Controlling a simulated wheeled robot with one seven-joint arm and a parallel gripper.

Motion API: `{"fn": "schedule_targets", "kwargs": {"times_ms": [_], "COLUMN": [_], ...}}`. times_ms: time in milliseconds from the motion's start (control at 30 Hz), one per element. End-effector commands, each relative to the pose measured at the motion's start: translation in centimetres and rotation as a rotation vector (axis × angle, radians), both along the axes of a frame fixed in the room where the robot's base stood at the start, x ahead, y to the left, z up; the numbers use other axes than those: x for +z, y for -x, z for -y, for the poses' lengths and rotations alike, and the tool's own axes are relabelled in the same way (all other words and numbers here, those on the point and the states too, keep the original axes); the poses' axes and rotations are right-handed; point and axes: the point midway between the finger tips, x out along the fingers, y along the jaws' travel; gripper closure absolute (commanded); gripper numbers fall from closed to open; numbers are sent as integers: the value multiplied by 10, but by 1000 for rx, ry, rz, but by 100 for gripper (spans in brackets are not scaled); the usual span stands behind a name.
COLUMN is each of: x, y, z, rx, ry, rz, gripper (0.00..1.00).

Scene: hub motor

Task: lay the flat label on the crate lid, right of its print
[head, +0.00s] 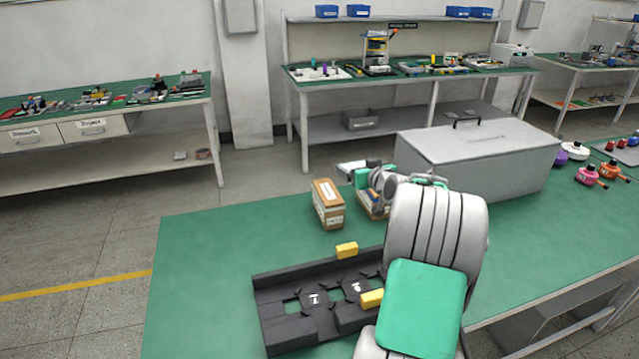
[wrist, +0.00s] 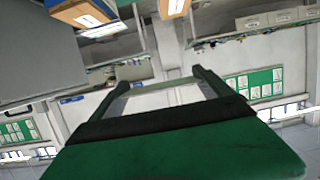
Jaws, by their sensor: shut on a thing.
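My gripper (head: 352,169) is above the green table, in front of the large grey box. In the wrist view its two dark fingers (wrist: 164,78) are set apart, with a pale flat sheet (wrist: 165,97), seemingly the label, between them. A small brown crate (head: 328,206) with pale marks stands left of my gripper. A second brown crate (head: 372,210) is below it, partly hidden by my arm. I cannot tell which crate bears the print.
The grey box (head: 480,150) with a black handle stands behind and right of my gripper. A black fixture (head: 290,328) with yellow blocks lies in front of the crates. Colored motor parts (head: 587,176) sit at the right. The table's left part (head: 220,260) is clear.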

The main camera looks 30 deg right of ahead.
Motion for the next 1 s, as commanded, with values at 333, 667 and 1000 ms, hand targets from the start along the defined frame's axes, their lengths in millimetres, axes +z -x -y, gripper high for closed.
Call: {"fn": "schedule_targets", "kwargs": {"times_ms": [333, 667, 1000], "x": [-9, -25, -62], "y": [-3, -42, -101], "z": [-9, -14, -22], "rx": [-15, -13, -17], "ry": [-2, -3, -4], "rz": [-2, -2, -4], "gripper": [47, 47, 47]}}
